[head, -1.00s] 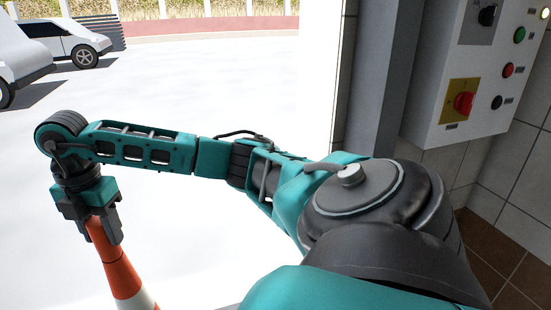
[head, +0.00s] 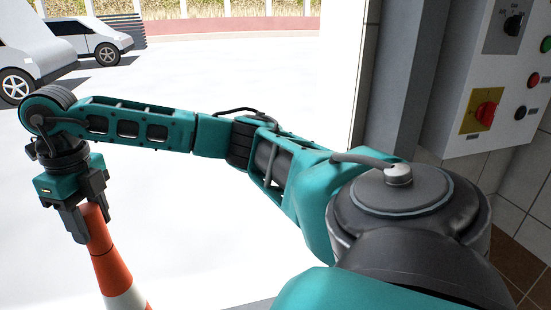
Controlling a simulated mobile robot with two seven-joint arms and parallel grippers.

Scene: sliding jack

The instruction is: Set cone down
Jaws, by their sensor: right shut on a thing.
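An orange and white traffic cone (head: 109,268) stands out in the lower left of the head view, tilted a little in the picture. Its base is cut off by the bottom edge, so I cannot tell whether it touches the ground. My right gripper (head: 92,218) points down and is shut on the cone's orange tip. My right arm reaches out from the lower right to the left. My left gripper is not in view.
White vehicles (head: 97,40) are parked at the upper left. A control panel (head: 487,80) with a red switch and buttons hangs on the tiled wall at right, beside a grey pillar (head: 405,85). The bright ground (head: 230,210) around the cone looks clear.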

